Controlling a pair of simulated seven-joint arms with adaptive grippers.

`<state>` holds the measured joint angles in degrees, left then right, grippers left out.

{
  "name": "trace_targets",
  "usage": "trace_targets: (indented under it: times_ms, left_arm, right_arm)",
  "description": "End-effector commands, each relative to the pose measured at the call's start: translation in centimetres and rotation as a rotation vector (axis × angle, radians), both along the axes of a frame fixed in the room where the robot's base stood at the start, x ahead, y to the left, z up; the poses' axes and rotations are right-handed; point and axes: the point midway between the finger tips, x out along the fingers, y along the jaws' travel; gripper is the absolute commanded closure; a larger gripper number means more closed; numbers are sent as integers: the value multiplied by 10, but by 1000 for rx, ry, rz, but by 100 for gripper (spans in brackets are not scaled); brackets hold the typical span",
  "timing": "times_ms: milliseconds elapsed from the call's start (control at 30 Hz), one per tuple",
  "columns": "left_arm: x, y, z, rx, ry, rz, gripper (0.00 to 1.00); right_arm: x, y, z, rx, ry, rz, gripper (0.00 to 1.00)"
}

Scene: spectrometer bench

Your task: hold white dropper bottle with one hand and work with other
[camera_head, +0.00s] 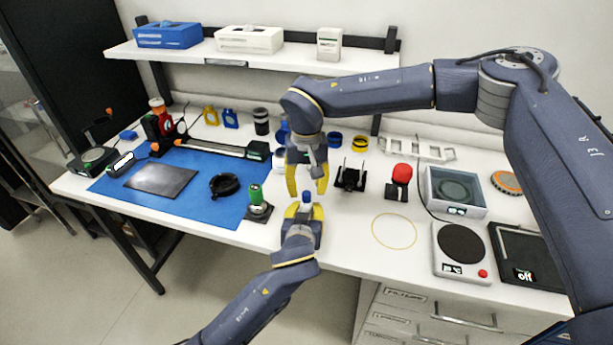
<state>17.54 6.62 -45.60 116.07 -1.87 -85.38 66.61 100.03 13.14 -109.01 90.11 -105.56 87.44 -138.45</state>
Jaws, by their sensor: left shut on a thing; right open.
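My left gripper (304,211) is near the front edge of the bench, in the middle of the view. Its yellow fingers are shut around the white dropper bottle, whose blue top (306,197) shows between them. The bottle looks upright; most of its white body is hidden by the fingers. My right gripper (307,188) reaches down from above, just behind and over the bottle. Its yellow fingers are open and spread, with the bottle's blue top just below them. I cannot tell whether they touch it.
A blue mat (205,208) with a dark plate (161,180) and black ring (224,185) lies left. Right are a black holder (350,178), a red-topped device (401,174), a thin yellow ring (394,246) and a hotplate (461,265).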

Motion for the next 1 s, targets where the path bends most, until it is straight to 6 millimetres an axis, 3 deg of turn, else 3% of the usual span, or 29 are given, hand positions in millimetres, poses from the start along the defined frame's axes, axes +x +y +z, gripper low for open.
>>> trace_targets:
  times_ms: [300, 800, 1000]
  left_arm:
    - [0, 0, -1, 0, 2, 0, 100]
    - [0, 0, -1, 0, 2, 0, 100]
    - [0, 0, -1, 1, 2, 0, 100]
  right_arm:
    - [0, 0, -29, 0, -1, 1, 60]
    - [0, 0, -34, 0, -1, 1, 61]
    - [0, 0, -34, 0, -1, 0, 84]
